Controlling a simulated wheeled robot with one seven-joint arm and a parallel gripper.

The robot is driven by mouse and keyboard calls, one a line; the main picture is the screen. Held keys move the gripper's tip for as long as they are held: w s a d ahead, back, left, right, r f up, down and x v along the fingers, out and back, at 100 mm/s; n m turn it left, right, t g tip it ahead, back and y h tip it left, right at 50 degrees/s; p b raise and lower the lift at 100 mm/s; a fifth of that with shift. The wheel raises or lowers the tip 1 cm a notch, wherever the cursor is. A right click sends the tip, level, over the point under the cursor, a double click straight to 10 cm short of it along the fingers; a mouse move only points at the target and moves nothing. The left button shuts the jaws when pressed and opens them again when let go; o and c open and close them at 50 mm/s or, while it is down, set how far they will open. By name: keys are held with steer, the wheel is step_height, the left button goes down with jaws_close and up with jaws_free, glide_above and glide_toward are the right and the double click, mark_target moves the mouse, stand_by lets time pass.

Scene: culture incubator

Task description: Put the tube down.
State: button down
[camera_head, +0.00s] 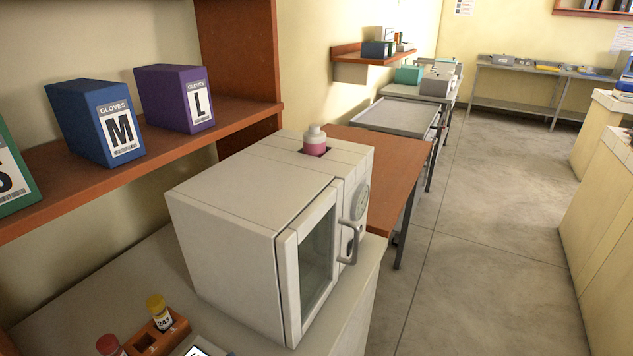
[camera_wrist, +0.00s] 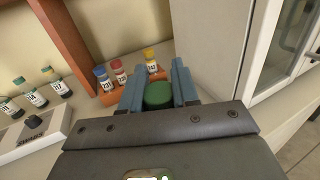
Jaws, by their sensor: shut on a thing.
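My gripper (camera_wrist: 158,93) shows in the wrist view, with its two blue fingers shut on a green-capped tube (camera_wrist: 158,96). Only the cap of this tube shows; its body is hidden below. A brown rack (camera_wrist: 127,92) lies just past the fingers on the counter. It holds a blue-capped tube (camera_wrist: 102,76), a red-capped tube (camera_wrist: 118,70) and a yellow-capped tube (camera_wrist: 151,60) with labels. In the head view the rack (camera_head: 165,338) is at the bottom left with a yellow-capped tube (camera_head: 159,311) and a red-capped tube (camera_head: 109,345). My gripper is not visible there.
The white incubator (camera_head: 240,220) stands right of the rack with its glass door closed. A pink bottle (camera_head: 315,143) sits in its top. Glove boxes (camera_head: 95,120) stand on the shelf above.

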steer(key=w+d+f+m+t+h, duration=0.1)
steer(key=w+d+f+m+h, duration=0.1)
steer(key=d, duration=0.9)
steer(key=w+d+f+m+t+h, duration=0.1)
steer(key=w+d+f+m+h, duration=0.2)
steer(key=d, duration=0.8)
steer(key=w+d+f+m+t+h, duration=0.2)
steer(key=w+d+f+h, duration=0.4)
steer(key=w+d+f, duration=0.2)
step_height(320, 180, down, 3)
steer(key=d, duration=0.2)
steer(key=shift+w+d+r+m, duration=0.2)
steer(key=shift+w+d+m, duration=0.1)
steer(key=shift+d+m, duration=0.1)
steer(key=shift+d+f, duration=0.1)
steer(key=shift+f, duration=0.05)
steer(key=shift+s, duration=0.1)
